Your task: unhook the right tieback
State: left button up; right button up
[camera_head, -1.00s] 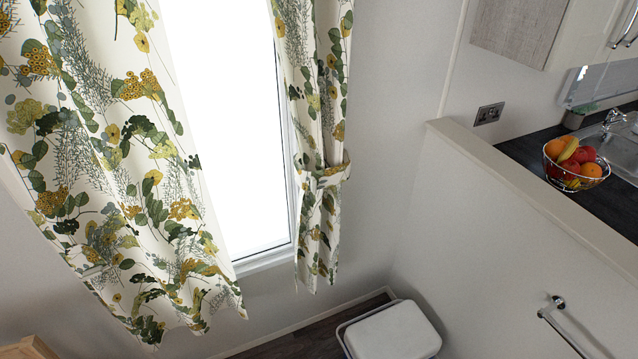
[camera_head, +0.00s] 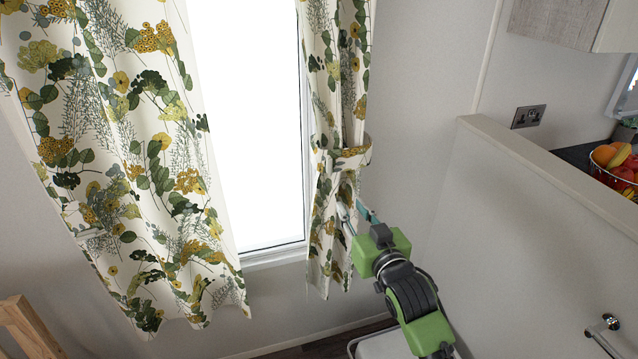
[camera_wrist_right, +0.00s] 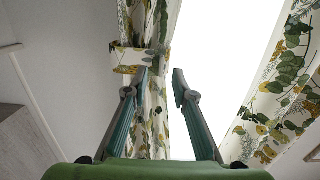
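The right curtain (camera_head: 332,90) has a floral print and hangs gathered beside the bright window. Its tieback (camera_head: 352,156), in the same fabric, wraps around the curtain, with its right end near the wall. In the right wrist view the tieback (camera_wrist_right: 127,58) is a band at upper left, beyond the fingers. My right gripper (camera_head: 355,212) is just below the tieback, close to the curtain's lower part. In the wrist view the right gripper (camera_wrist_right: 160,78) is open, with a gap between its fingertips. I cannot tell whether it touches the fabric. The hook is not clearly visible. My left gripper is out of view.
The left curtain (camera_head: 140,150) hangs across the window's left side. A half-height partition (camera_head: 540,170) stands at right, with a fruit bowl (camera_head: 614,170) behind it. A white-lidded bin (camera_head: 385,347) is below my right arm. A rail (camera_head: 603,335) is at lower right.

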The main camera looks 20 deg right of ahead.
aim_at(331, 167)
jog(key=shift+t, duration=0.4)
jog(key=w+r+p, duration=0.1)
jog(key=w, duration=0.3)
jog(key=w+r+p, duration=0.1)
jog(key=w, duration=0.4)
jog(key=w+a+r+p, duration=0.1)
jog(key=w, duration=0.3)
jog(key=shift+w+r, duration=0.2)
jog(key=shift+r, duration=0.05)
jog(key=shift+c, duration=0.3)
grip_shut()
